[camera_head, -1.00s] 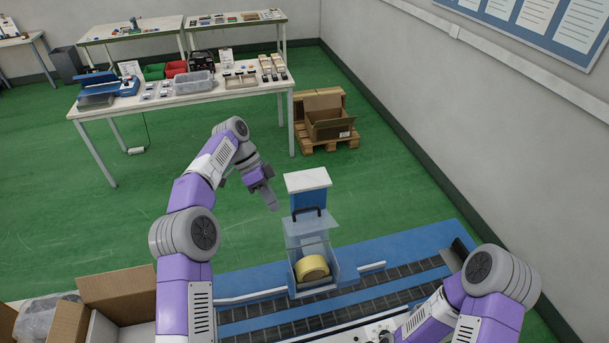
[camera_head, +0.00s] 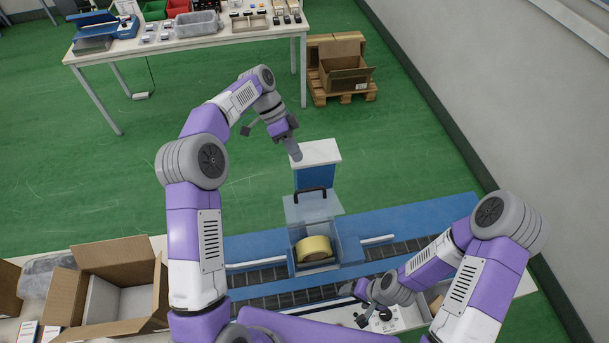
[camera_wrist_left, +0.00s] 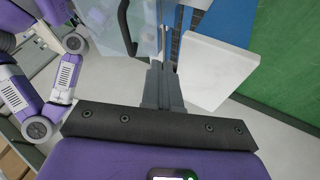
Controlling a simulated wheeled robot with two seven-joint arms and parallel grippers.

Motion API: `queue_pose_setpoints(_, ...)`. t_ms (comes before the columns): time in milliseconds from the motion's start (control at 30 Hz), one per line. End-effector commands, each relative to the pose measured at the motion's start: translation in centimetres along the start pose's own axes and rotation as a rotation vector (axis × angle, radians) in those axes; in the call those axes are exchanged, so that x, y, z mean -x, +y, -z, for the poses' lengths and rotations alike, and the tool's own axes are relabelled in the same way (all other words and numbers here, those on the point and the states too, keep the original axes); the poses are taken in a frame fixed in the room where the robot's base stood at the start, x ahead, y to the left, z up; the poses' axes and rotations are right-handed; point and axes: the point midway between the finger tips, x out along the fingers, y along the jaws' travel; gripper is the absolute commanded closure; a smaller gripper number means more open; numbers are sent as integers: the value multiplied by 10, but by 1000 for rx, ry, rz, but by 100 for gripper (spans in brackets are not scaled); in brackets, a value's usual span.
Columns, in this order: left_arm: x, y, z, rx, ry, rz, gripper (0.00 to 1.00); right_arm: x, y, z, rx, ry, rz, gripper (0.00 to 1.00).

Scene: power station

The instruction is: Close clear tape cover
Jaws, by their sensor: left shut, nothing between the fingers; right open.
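The clear tape cover (camera_head: 313,208) with its black handle (camera_head: 311,192) stands raised behind the box that holds a yellow tape roll (camera_head: 314,248). The roll is exposed from above. In the left wrist view the clear cover (camera_wrist_left: 147,35) and the dark handle (camera_wrist_left: 126,25) are at the top. My left gripper (camera_head: 296,155) is shut and empty, behind the cover near the white-topped blue post (camera_head: 318,152). Its closed fingers show in the left wrist view (camera_wrist_left: 160,75). My right gripper (camera_head: 347,289) is low over the front of the machine, small and partly hidden; it is open.
The blue conveyor (camera_head: 408,218) with dark rollers runs across the front. An open cardboard box (camera_head: 118,255) stands at left. A white table (camera_head: 200,42) with trays is at the back, and a carton (camera_head: 345,74) on a pallet stands beyond. Green floor lies between.

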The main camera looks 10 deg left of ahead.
Motion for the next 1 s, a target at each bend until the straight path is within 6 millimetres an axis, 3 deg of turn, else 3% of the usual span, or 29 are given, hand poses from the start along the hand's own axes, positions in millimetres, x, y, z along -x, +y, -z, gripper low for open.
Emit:
queue_pose_setpoints(233,-45,3,0,-1,-1,-2,100,3,-1,0,0,0,0,24)
queue_pose_setpoints(600,-61,30,-1,-1,-1,0,100,8,-3,0,0,0,0,24)
queue_pose_setpoints(1000,-64,34,-2,-1,0,1,100,9,-3,0,0,0,0,24)
